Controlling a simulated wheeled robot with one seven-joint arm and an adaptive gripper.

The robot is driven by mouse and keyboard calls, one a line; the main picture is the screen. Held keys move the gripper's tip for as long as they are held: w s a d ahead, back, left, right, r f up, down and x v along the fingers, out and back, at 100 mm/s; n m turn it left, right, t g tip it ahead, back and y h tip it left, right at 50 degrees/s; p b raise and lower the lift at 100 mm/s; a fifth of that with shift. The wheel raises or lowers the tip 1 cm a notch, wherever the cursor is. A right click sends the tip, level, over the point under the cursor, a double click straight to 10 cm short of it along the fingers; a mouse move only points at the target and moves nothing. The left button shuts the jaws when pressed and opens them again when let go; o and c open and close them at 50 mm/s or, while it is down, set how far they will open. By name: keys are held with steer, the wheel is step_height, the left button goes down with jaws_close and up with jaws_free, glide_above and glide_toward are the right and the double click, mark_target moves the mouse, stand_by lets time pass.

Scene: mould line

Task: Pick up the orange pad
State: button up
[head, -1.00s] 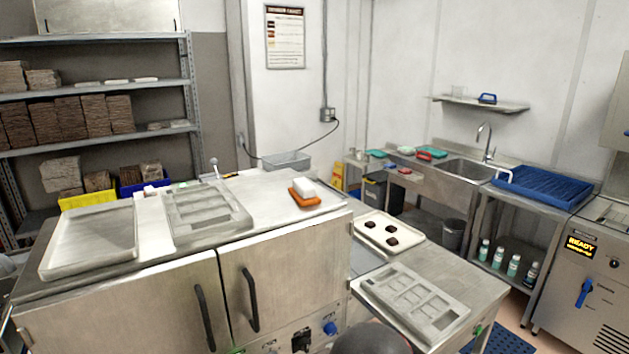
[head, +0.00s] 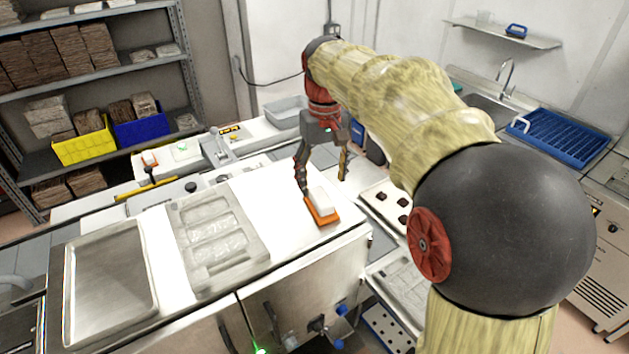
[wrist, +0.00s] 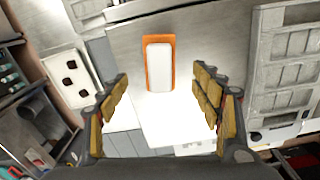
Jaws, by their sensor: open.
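The orange pad (head: 326,217) lies flat on the steel worktop near its right edge. A white block (head: 320,200) lies on top of it, so only the pad's rim shows. In the wrist view the orange pad (wrist: 147,43) is upright in the picture, above and between the fingers. My gripper (head: 322,185) is open and empty, above the worktop and just behind the pad. In the wrist view my gripper (wrist: 162,108) has its fingers wide apart, one on each side of the pad's line, not touching it.
A grey mould (head: 215,240) and a shallow metal tray (head: 110,275) lie left of the pad. A cream tray (head: 386,200) with dark pieces stands lower at the right. A grey bin (head: 283,112) is at the back. Bare worktop surrounds the pad.

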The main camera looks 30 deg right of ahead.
mark_target(321, 196)
steer(key=shift+w+d, duration=0.15)
steer(key=shift+w, duration=0.05)
steer(key=shift+w+f, duration=0.1)
steer(key=shift+f, duration=0.2)
steer(key=shift+w+f+p, duration=0.15)
steer(key=shift+f+p, duration=0.2)
steer(key=shift+f, duration=3.1)
steer(key=shift+c, duration=1.1)
steer(key=c, duration=1)
